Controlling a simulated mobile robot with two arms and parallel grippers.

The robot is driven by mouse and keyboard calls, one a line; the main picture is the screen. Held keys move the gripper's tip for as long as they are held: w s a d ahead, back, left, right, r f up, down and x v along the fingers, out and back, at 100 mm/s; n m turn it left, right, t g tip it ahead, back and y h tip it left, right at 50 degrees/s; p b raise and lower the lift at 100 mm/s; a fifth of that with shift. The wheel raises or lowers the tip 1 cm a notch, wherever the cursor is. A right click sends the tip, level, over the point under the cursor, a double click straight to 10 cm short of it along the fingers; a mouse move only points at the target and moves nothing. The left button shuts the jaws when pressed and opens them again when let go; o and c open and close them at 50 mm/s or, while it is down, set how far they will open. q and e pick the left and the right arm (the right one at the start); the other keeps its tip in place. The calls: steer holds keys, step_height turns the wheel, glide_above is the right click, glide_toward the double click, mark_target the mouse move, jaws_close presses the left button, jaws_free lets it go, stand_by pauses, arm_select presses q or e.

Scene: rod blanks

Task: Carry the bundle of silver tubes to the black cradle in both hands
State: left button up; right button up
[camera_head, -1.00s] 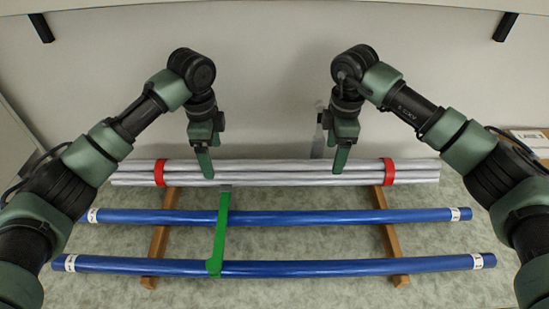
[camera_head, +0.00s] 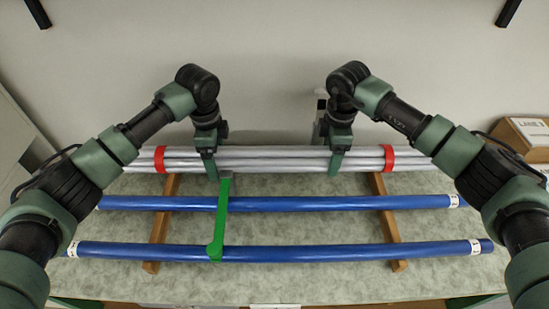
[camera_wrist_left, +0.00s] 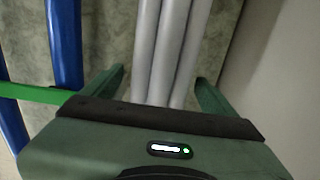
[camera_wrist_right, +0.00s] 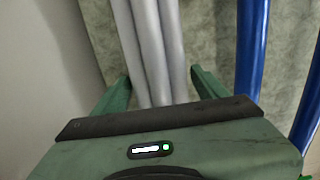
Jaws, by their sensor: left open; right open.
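The bundle of silver tubes (camera_head: 270,158) lies across the back of the table, bound by a red band at the left (camera_head: 159,159) and another at the right (camera_head: 388,158). My left gripper (camera_head: 210,166) is open at the bundle, inside the left band. In the left wrist view the tubes (camera_wrist_left: 172,45) run between its spread fingers. My right gripper (camera_head: 336,162) is open at the bundle, inside the right band. In the right wrist view the tubes (camera_wrist_right: 150,45) also pass between its fingers. The black cradle is not visible.
Two blue rods (camera_head: 300,203) (camera_head: 330,252) lie in front of the bundle, across two wooden bars (camera_head: 157,238) (camera_head: 390,235). A green strap-like piece (camera_head: 221,220) crosses them near my left gripper. A labelled box (camera_head: 530,130) stands at the right. A wall is close behind.

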arm_select(q)
steer(key=shift+f, duration=0.5)
arm_select(e)
steer(key=shift+f, duration=0.45)
arm_select(q)
steer(key=c, duration=1.5)
arm_select(e)
steer(key=c, duration=1.5)
arm_select(q)
jaws_close()
arm_select(e)
jaws_close()
arm_select(q)
steer(key=shift+r, duration=0.1)
arm_select(e)
steer(key=shift+r, duration=0.1)
arm_select(q)
steer(key=shift+r, duration=0.1)
arm_select(e)
steer(key=shift+w+r, duration=0.1)
